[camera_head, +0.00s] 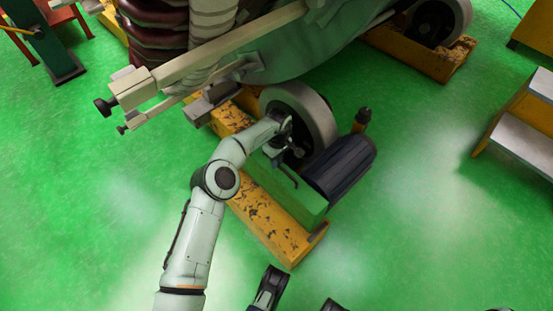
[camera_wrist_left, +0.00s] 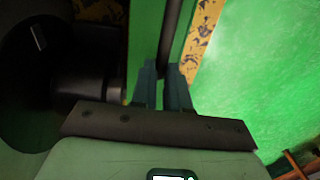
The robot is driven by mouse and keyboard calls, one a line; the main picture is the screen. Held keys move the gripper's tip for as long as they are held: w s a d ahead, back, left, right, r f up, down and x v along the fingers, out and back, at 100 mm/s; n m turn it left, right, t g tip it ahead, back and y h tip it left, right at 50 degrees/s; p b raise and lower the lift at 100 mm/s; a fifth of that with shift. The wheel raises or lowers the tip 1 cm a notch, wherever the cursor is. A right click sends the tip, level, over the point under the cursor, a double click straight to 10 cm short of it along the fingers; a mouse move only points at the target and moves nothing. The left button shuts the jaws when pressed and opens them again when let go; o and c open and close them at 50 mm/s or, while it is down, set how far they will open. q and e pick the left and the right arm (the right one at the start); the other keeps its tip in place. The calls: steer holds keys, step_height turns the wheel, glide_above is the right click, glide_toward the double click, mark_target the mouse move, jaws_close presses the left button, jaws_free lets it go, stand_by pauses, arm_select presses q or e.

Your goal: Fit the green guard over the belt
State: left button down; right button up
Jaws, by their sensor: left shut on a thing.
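The green guard (camera_head: 283,192) is a long box-like cover beside the large grey wheel (camera_head: 318,112) and the dark blue motor (camera_head: 340,168). It sits over or just above the worn yellow base; I cannot tell whether it touches. My left gripper (camera_head: 280,158) is at the guard's upper side. In the left wrist view, its fingers (camera_wrist_left: 163,88) are shut on a dark bar (camera_wrist_left: 171,42) that runs along the green guard (camera_wrist_left: 148,32), seemingly its handle. The belt is not visible.
The yellow base (camera_head: 268,226) extends toward the front. A beige beam (camera_head: 222,50) and machine body hang above the wheel. Yellow-and-grey steps (camera_head: 520,135) stand at right. Dark parts (camera_head: 268,288) at the bottom edge may be mine.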

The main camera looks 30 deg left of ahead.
arm_select(q)
steer(key=c, duration=1.1)
jaws_free()
steer(key=shift+o, duration=0.2)
step_height(320, 180, up, 13)
steer(key=p, duration=0.2)
steer(key=shift+w+r+p, duration=0.2)
steer(key=shift+w+p, duration=0.1)
steer(key=shift+p, duration=0.1)
arm_select(e)
steer(key=w+r+t, duration=0.1)
steer(key=w+r, duration=0.1)
steer(key=w, duration=0.3)
steer(key=shift+w+a+r+t, duration=0.15)
steer(key=shift+a+r+t, duration=0.2)
steer(key=shift+r+t, duration=0.05)
arm_select(q)
steer(key=shift+d, duration=0.1)
